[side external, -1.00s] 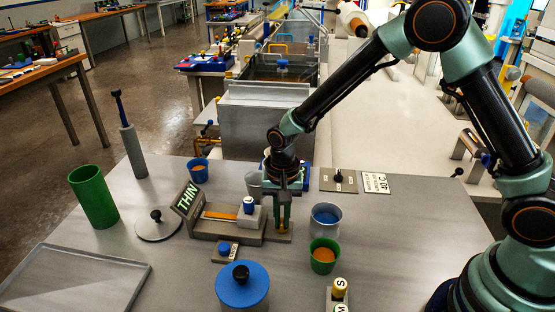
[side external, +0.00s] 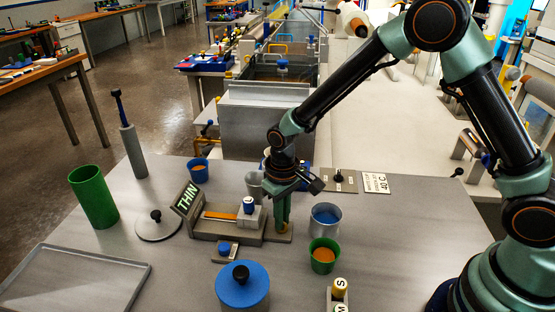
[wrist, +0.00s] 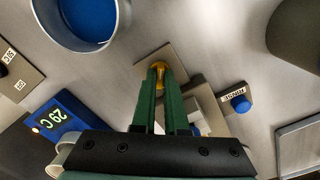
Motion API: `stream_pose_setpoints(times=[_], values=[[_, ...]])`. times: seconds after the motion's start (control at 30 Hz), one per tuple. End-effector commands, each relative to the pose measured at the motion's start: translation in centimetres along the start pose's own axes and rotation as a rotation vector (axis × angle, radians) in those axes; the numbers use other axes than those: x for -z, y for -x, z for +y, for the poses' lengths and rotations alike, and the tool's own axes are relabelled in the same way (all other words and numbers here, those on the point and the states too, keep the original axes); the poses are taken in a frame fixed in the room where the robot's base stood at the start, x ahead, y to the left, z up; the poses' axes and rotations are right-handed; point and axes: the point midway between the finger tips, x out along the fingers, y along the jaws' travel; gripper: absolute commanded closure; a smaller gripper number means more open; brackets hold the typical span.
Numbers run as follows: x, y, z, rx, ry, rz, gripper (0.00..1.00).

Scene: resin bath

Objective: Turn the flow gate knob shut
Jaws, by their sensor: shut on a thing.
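The flow gate knob is a yellow knob (wrist: 158,68) on a small grey-brown plate (wrist: 150,57), in the wrist view's upper middle. My gripper (wrist: 161,78) points down with its green fingers closed around the knob. In the side external view my gripper (side external: 282,218) stands at the right end of the grey unit with the "THIN" display (side external: 187,199). There the fingers hide most of the knob. This unit has an orange strip and a grey block with a blue top.
A grey cup with blue liquid (side external: 325,217) and a green cup with orange liquid (side external: 323,256) stand close to the right. A blue lidded pot (side external: 242,286) is in front. A round grey lid (side external: 158,224), green cylinder (side external: 93,197) and tray (side external: 75,280) are left.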

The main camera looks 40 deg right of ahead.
Motion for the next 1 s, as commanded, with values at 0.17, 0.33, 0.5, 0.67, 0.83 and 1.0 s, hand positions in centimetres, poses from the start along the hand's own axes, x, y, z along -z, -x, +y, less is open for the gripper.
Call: stream_pose_setpoints(times=[0.17,0.33,0.5,0.67,0.83,1.0], values=[[0.01,0.03,0.01,0.0,0.168,0.0,1.0],[0.02,0.03,0.01,0.0,0.321,0.0,1.0],[0.02,0.03,0.01,0.0,0.454,0.001,1.0],[0.02,0.03,0.0,0.0,0.55,0.001,1.0],[0.02,0.03,0.0,0.0,0.617,0.001,1.0],[0.03,0.03,0.0,0.0,0.651,0.001,1.0]])
